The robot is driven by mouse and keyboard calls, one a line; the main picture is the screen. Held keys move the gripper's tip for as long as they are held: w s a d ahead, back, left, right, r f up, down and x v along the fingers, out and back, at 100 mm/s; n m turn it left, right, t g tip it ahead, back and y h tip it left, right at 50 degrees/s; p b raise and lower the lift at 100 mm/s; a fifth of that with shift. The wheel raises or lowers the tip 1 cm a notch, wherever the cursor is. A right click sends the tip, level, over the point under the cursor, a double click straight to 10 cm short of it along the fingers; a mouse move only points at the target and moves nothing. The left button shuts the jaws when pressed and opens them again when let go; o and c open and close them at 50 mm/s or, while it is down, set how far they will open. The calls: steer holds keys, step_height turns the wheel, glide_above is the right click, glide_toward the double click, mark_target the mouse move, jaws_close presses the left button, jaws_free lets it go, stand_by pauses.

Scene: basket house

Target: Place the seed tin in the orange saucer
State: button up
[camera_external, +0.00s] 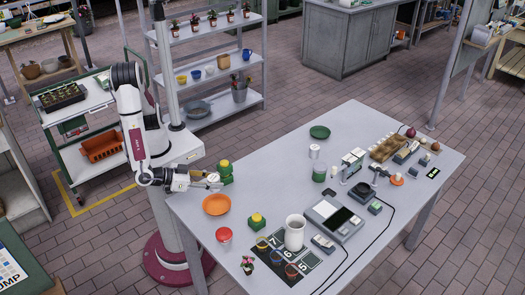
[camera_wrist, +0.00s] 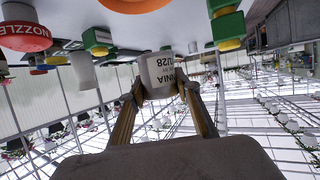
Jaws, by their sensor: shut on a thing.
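The seed tin (camera_wrist: 160,70) is a small pale grey tin with dark lettering, upside down in the wrist view. My gripper (camera_wrist: 160,90) is shut on it, one finger on each side. In the external view my gripper (camera_external: 211,180) is over the table's near left end, with the tin small and partly hidden at its fingertips. The orange saucer (camera_external: 216,204) lies on the table just in front of the gripper, apart from the tin, and looks empty. Part of the saucer also shows at the top edge of the wrist view (camera_wrist: 135,4).
A green and yellow block (camera_external: 226,174) stands right beside the gripper. Another (camera_external: 257,220) is right of the saucer. A red-topped tub (camera_external: 224,236) stands in front of the saucer, and a white jug (camera_external: 295,232) farther right. The table's left edge is close.

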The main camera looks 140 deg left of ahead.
steer(key=shift+f, duration=0.15)
steer(key=shift+f, duration=2.8)
steer(key=shift+f, duration=0.15)
steer(key=shift+f, duration=1.95)
steer(key=shift+f, duration=0.1)
steer(key=o, duration=1.1)
steer(key=shift+v, duration=6.1)
